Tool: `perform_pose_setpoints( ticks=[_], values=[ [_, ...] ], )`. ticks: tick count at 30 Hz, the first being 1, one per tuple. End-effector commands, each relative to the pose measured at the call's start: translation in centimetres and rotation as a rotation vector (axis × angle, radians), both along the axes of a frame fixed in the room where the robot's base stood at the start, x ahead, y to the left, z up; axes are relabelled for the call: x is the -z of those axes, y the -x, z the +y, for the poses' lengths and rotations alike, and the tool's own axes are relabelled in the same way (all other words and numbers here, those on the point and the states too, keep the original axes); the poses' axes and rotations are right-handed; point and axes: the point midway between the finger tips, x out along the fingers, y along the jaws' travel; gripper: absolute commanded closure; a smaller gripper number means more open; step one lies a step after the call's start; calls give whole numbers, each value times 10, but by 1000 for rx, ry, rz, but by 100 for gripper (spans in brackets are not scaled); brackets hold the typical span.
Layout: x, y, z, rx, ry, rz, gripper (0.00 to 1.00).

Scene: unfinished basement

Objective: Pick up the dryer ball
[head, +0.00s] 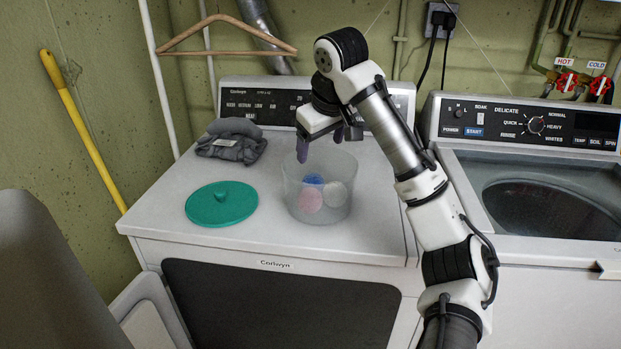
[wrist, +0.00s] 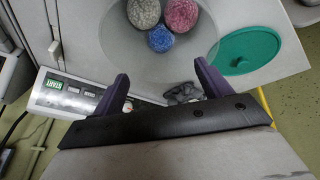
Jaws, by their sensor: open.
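Three dryer balls lie in a clear tub (head: 291,188) on the white dryer: a pink one (head: 310,199), a grey-white one (head: 335,194) and a blue one (head: 314,179). In the wrist view the grey-white ball (wrist: 144,12), the pink ball (wrist: 180,14) and the blue ball (wrist: 161,39) touch or nearly touch, at the top of the picture. My gripper (head: 320,147) is open and empty, pointing down above the back part of the tub. Its purple fingers (wrist: 162,76) show apart in the wrist view, with no ball between them.
A green lid (head: 221,203) with a knob lies left of the tub. Folded grey cloth (head: 231,141) sits at the back left, before the dryer's control panel (head: 262,103). A washer (head: 540,190) stands to the right. The front of the dryer top is clear.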

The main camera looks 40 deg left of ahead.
Motion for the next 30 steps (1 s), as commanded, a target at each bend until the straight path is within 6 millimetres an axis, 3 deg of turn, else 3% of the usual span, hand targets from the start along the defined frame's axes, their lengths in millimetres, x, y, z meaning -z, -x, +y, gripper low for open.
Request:
perform_pose_setpoints(
  ticks=[9, 19, 30],
  values=[
    [55, -12, 20, -2, 1, 6, 23],
    [81, -20, 28, 0, 2, 2, 23],
    [124, -28, 38, -1, 1, 2, 23]
  ],
)
